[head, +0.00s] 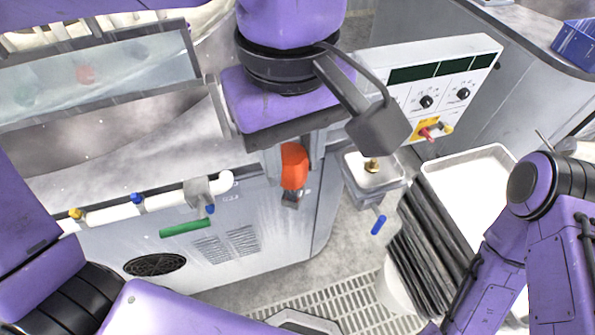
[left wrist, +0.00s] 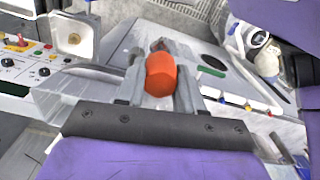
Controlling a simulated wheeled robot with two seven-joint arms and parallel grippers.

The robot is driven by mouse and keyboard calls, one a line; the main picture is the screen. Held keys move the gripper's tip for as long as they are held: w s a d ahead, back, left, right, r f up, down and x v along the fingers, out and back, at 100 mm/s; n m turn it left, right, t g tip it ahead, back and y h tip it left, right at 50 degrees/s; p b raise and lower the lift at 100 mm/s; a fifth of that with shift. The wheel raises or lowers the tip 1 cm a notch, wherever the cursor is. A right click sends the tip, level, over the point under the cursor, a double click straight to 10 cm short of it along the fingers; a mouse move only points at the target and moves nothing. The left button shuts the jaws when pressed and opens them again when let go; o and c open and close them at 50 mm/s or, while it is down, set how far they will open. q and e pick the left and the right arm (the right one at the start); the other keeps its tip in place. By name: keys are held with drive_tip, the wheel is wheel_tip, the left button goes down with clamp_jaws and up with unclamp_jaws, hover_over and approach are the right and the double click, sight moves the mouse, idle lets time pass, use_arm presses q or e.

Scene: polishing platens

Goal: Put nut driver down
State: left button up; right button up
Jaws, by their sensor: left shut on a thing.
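The nut driver (head: 294,165) has a thick orange handle, with a short grey-brown end showing below it in the head view. My left gripper (head: 297,178) is shut on it and holds it pointing down in front of the grey machine cabinet. In the left wrist view, the orange handle of the nut driver (left wrist: 160,75) sits between the two grey fingers of the left gripper (left wrist: 160,88). The fingers partly hide its sides. My right arm shows at the right of the head view, but its gripper is not in view.
A grey machine cabinet (head: 255,235) with a white pipe (head: 115,213) and coloured valves stands behind. A small bracket with a brass fitting (head: 372,165) is right of the driver. A white control panel (head: 440,75) and a white tray (head: 470,175) stand farther right.

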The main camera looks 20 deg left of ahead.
use_arm(q)
drive_tip(key=shift+s+a+f+n, duration=0.15)
drive_tip(key=shift+s+a+n, duration=0.1)
drive_tip(key=shift+s+n, duration=0.35)
drive_tip(key=shift+n, duration=0.4)
drive_tip(key=shift+a+n, duration=0.1)
drive_tip(key=shift+n, duration=0.2)
drive_tip(key=w+a+f+p, duration=0.2)
drive_tip(key=w+f, duration=1.1)
drive_tip(key=shift+w+a+p, duration=0.2)
drive_tip(key=shift+a+p, duration=0.1)
drive_tip(key=shift+a, duration=0.1)
drive_tip(key=shift+s+f, duration=0.1)
drive_tip(key=shift+f, duration=0.15)
